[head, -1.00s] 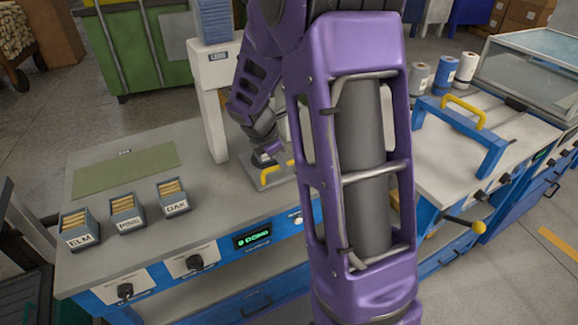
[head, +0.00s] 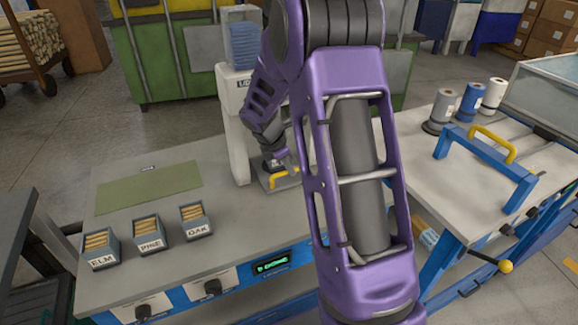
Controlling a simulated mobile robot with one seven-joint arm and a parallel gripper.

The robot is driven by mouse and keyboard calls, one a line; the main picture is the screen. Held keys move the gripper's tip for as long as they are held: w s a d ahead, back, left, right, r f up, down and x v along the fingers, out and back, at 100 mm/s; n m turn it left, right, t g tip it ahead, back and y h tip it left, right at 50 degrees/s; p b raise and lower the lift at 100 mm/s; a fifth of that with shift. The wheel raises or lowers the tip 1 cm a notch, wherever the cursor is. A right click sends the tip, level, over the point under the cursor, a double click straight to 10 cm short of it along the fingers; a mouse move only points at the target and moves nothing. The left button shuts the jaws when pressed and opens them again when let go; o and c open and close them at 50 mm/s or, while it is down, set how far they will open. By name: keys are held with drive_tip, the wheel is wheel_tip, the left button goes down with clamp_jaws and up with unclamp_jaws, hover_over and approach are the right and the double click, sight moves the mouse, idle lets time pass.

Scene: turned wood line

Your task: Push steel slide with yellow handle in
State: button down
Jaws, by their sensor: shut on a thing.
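The steel slide (head: 268,184) lies on the grey bench at the foot of a white column machine (head: 236,140). Its yellow handle (head: 284,179) stands up at the slide's near side, and part of both is hidden behind my purple arm. My gripper (head: 281,170) is at the yellow handle and shut on it. The fingertips are small and partly covered by the wrist.
Three small boxes of wooden pieces, marked ELM (head: 101,250), PINE (head: 150,234) and OAK (head: 195,221), stand on the bench at left, near a green mat (head: 150,188). A blue frame with another yellow handle (head: 492,143) stands on the right table. The bench between boxes and slide is clear.

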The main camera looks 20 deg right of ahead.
drive_tip(key=c, duration=0.8)
unclamp_jaws()
drive_tip(key=shift+w, duration=0.3)
drive_tip(key=shift+c, duration=0.2)
drive_tip(key=shift+s+r, duration=0.1)
drive_tip(key=v, duration=0.7)
drive_tip(key=shift+r+p, duration=0.15)
drive_tip(key=shift+p, duration=0.2)
drive_tip(key=shift+s+a, duration=0.1)
drive_tip(key=shift+s, duration=0.05)
